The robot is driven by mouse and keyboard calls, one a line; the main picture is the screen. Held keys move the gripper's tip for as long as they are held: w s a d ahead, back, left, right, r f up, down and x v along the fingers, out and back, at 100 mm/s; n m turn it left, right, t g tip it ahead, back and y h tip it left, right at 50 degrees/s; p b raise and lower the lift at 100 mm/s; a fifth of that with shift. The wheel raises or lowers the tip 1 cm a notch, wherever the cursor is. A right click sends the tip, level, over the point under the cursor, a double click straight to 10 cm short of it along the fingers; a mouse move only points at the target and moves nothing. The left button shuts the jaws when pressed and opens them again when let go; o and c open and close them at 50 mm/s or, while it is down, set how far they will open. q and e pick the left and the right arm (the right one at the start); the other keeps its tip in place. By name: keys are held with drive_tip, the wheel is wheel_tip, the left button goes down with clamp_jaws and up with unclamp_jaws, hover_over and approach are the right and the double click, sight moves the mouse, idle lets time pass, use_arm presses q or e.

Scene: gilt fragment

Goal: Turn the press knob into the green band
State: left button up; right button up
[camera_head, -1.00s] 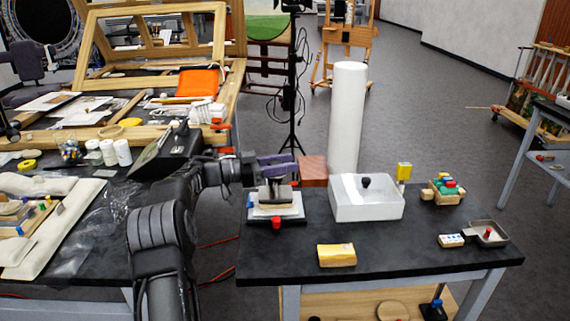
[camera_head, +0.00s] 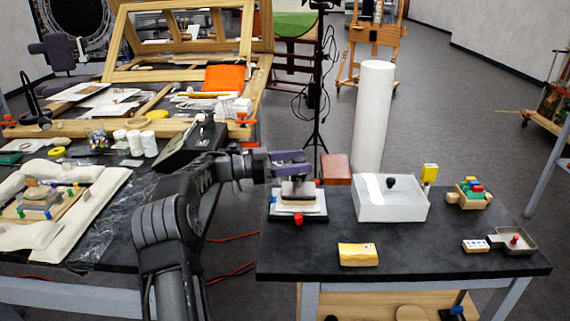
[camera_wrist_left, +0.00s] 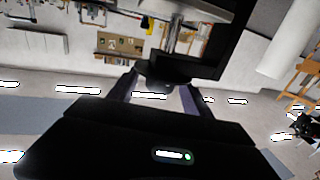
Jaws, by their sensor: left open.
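The small press (camera_head: 298,204) stands at the left end of the black table, with a pale stack on its base and a red piece (camera_head: 298,219) at its front. My left gripper (camera_head: 296,164) has purple fingers and is at the top of the press. In the left wrist view, the open fingers (camera_wrist_left: 158,92) have a dark rounded part, perhaps the press knob (camera_wrist_left: 152,86), showing between their tips. I cannot tell whether they touch it. A metal post (camera_wrist_left: 178,36) and black frame stand beyond. No green band is discernible. My right gripper is not in view.
A white open box (camera_head: 392,210) stands right of the press, with a yellow block (camera_head: 358,254) in front. A small grey tray (camera_head: 513,240) lies at the right. A tall white cylinder (camera_head: 373,115) rises behind the table.

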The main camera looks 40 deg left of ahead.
use_arm(q)
drive_tip(key=shift+v, duration=2.15)
drive_tip(key=shift+r, duration=0.15)
